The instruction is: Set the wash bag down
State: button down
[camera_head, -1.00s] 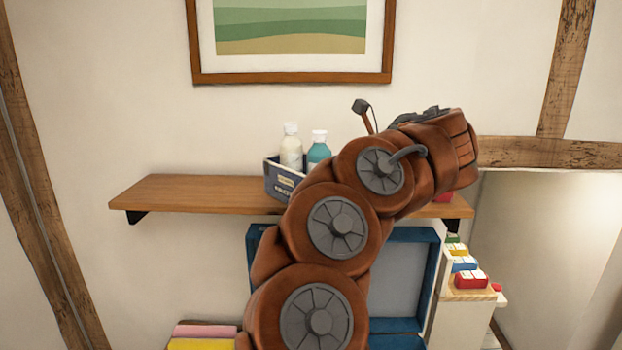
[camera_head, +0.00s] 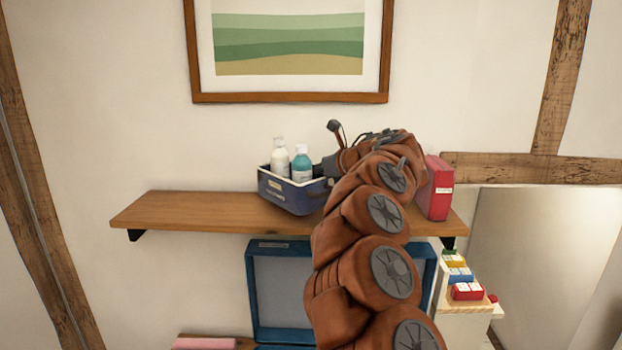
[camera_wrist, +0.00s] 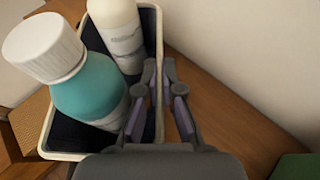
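The wash bag (camera_head: 287,196) is a dark blue open-topped container with a pale rim. It is over the left-middle of the wooden shelf; I cannot tell whether its base fully touches the board. It holds a white bottle (camera_head: 281,160) and a teal bottle with a white cap (camera_head: 302,167). My gripper (camera_head: 323,170) is at its right end, partly hidden by my arm. In the wrist view, my gripper (camera_wrist: 160,80) straddles the bag's rim (camera_wrist: 158,30), one finger inside and one outside, the tips close together on the wall.
The wooden shelf (camera_head: 190,213) is bare left of the bag. A red box (camera_head: 438,188) stands at its right end, close to my arm. A framed picture (camera_head: 290,97) hangs above. A blue open case (camera_head: 279,300) and several coloured boxes (camera_head: 460,275) are below.

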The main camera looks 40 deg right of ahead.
jog(key=shift+w+d+f+p, duration=0.1)
jog(key=shift+w+f+p, duration=0.15)
jog(key=shift+f, duration=0.65)
jog(key=shift+w+d+f+p, duration=0.1)
jog(key=shift+w+f+p, duration=0.15)
jog(key=shift+f, duration=0.6)
jog(key=shift+f, duration=0.15)
jog(key=c, duration=1.3)
grip_release()
jog(key=b+v, duration=0.2)
jog(key=v, duration=1)
jog(key=shift+b, duration=0.35)
jog(key=shift+r, duration=0.25)
